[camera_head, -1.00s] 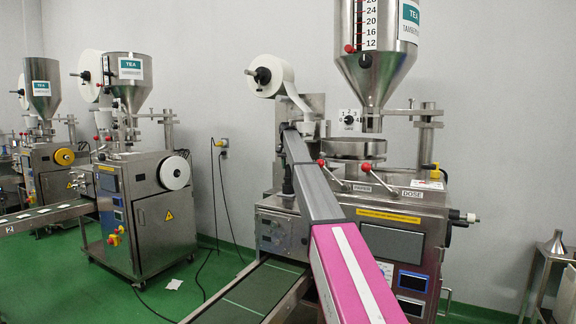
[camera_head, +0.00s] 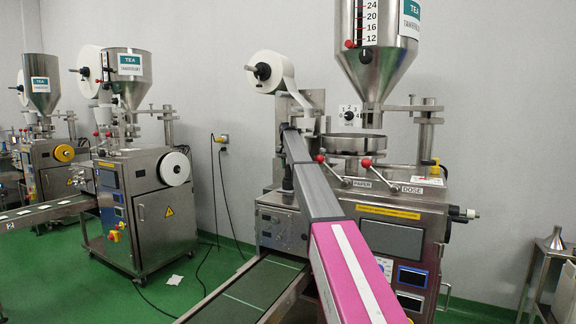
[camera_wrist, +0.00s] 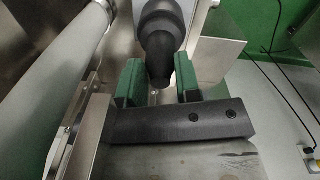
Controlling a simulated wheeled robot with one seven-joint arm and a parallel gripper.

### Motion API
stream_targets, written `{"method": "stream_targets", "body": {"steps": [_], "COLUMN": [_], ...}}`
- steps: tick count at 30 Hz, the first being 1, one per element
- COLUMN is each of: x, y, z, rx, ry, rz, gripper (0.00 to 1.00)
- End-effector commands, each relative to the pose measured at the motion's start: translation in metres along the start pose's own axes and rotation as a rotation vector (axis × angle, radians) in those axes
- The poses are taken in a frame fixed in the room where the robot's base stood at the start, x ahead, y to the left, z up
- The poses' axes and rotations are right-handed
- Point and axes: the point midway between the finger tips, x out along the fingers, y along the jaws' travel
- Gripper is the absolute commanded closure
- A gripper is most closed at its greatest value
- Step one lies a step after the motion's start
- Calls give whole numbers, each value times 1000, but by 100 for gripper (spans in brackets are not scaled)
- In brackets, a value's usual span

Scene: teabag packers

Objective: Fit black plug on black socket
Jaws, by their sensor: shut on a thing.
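In the wrist view, a black, rounded piece that looks like the black plug (camera_wrist: 160,50) stands between the two green finger pads of my gripper (camera_wrist: 160,84). It has a wide round top and narrows toward the pads. My gripper is shut on it; the pads cover its lower end. I cannot pick out the black socket for certain in either view.
A conveyor (camera_head: 255,288) runs out in front of the machine. A wall outlet (camera_head: 222,139) with a yellow plug and black cables is left of it. Another packing machine (camera_head: 150,205) stands further left. Green floor lies between them.

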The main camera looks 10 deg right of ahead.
Motion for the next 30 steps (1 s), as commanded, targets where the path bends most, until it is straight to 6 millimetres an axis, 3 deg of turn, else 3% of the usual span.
{"method": "stream_targets", "body": {"steps": [2, 3, 5, 19, 23, 30], "x": [2, 1, 1, -8, -24, -68], "y": [0, 0, 0, 0, 0, -1], "z": [0, 0, 0, 0, -1, -2], "rx": [0, 0, 0, 0, 0, 0], "ry": [0, 0, 0, 1, 2, 2], "rz": [0, 0, 0, 0, -1, -1], "gripper": [95, 56, 39, 39, 39, 39]}}
